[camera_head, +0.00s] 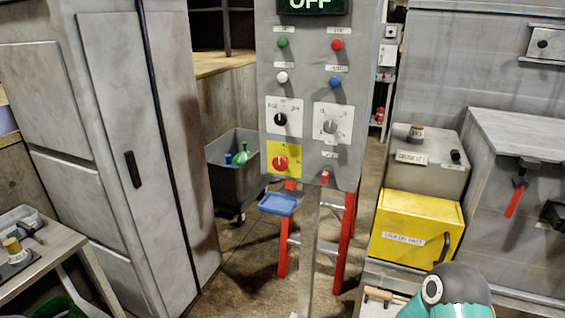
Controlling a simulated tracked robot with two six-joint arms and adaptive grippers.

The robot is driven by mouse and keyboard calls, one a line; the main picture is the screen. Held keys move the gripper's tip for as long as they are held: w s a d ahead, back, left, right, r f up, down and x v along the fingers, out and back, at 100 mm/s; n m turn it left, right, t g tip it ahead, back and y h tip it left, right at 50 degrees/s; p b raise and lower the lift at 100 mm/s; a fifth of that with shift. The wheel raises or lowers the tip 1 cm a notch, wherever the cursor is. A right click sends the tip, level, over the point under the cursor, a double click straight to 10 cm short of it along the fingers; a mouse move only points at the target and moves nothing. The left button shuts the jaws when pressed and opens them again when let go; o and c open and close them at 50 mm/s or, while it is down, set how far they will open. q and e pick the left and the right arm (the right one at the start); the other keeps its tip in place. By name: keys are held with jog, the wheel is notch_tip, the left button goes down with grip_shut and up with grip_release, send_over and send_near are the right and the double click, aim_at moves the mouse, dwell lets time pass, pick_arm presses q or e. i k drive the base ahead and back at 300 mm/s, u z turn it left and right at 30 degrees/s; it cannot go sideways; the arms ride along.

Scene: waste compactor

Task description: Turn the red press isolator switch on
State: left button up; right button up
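A red rotary switch (281,163) sits on a yellow plate (292,150) at the lower left of the grey control panel (264,92); it looks like the isolator. Its exact knob angle and the small lettering are too small to read. The display (311,5) at the panel's top is cut off by the picture edge and reads "OFF" in lit letters. Neither of my grippers is in view. Only a teal and dark grey part of an arm, probably my right one, shows at the lower right.
A grey cabinet (112,130) stands left and a bench (60,240) lower left. Behind the panel's post are a red-legged step ladder (349,235) and a dark bin (228,185). A yellow box (412,222) and a machine with a red handle (515,198) stand right.

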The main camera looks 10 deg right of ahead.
aim_at(280, 162)
jog(key=i, duration=0.9)
jog(key=u, duration=0.05)
